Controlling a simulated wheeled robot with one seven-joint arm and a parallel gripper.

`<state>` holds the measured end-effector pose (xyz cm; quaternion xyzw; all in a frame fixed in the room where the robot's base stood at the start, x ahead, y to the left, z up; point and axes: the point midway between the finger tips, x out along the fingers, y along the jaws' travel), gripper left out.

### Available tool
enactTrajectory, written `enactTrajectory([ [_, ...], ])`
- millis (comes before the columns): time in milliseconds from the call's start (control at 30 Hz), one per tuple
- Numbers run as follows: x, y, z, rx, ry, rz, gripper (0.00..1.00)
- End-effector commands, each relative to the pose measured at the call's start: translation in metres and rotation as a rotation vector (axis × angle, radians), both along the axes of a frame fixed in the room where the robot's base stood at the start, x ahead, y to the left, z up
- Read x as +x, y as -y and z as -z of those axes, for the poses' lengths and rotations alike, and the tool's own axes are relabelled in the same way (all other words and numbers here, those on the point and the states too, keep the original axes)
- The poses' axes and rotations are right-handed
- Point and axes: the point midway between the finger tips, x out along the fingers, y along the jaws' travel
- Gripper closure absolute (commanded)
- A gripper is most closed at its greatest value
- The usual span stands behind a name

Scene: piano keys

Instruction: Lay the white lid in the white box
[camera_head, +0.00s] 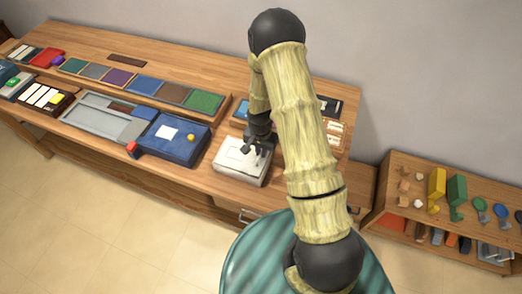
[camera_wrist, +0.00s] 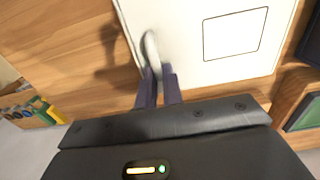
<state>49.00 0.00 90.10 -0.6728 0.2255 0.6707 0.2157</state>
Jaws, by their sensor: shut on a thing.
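The white lid (camera_wrist: 190,40) fills the top of the wrist view, a flat white panel with a dark-outlined square on it. My gripper (camera_wrist: 157,78) is shut on a small pale upright handle (camera_wrist: 150,45) near the lid's left edge. In the head view my gripper (camera_head: 258,143) is at the upper right part of the white box (camera_head: 238,177), whose pale front side shows. The lid (camera_head: 234,153) appears as the white top there. I cannot tell whether it rests in the box or hangs just above it. The box's inside is hidden.
A blue case (camera_head: 172,150) stands just left of the white box on the wooden bench (camera_head: 75,146). A long tray of coloured panels (camera_head: 145,86) lies behind. A low shelf (camera_head: 400,218) with small coloured things is at the right. My arm hides part of the bench.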

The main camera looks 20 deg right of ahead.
Motion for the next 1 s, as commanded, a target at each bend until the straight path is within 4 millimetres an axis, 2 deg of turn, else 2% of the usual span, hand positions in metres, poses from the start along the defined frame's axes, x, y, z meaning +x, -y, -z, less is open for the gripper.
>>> enactTrajectory([
  [833,0.0001,0.0,0.0,0.0,0.0,0.0,1.0],
  [900,0.0002,-0.0001,0.0,0.0,0.0,0.0,0.82],
  [1000,0.0002,-0.0001,0.0,0.0,0.0,0.0,0.66],
])
